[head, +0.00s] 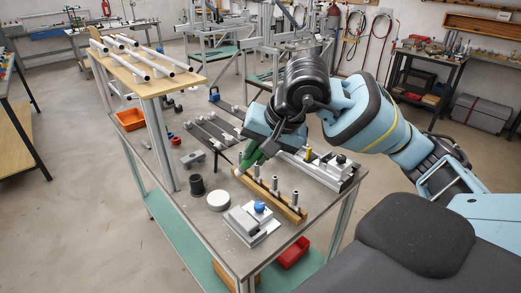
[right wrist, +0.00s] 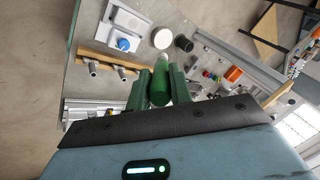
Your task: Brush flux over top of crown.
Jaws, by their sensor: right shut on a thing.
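My right gripper (head: 248,164) is over the back end of a wooden strip (head: 292,212) on the bench. In the right wrist view my right gripper (right wrist: 159,88) is shut on a green cylinder (right wrist: 160,88) with a pale end. I cannot tell whether this cylinder is a flux brush, or whether it is clear of the strip. Several grey metal posts (head: 275,184) stand along the strip. I cannot make out for certain which part is the crown. My left gripper is not in view.
A black cup (head: 196,185), a white disc (head: 218,200) and a grey block with a blue knob (head: 259,207) stand at the front left of the strip. A metal rail fixture (head: 325,172) lies on the right. A raised wooden shelf (head: 130,66) holds white tubes.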

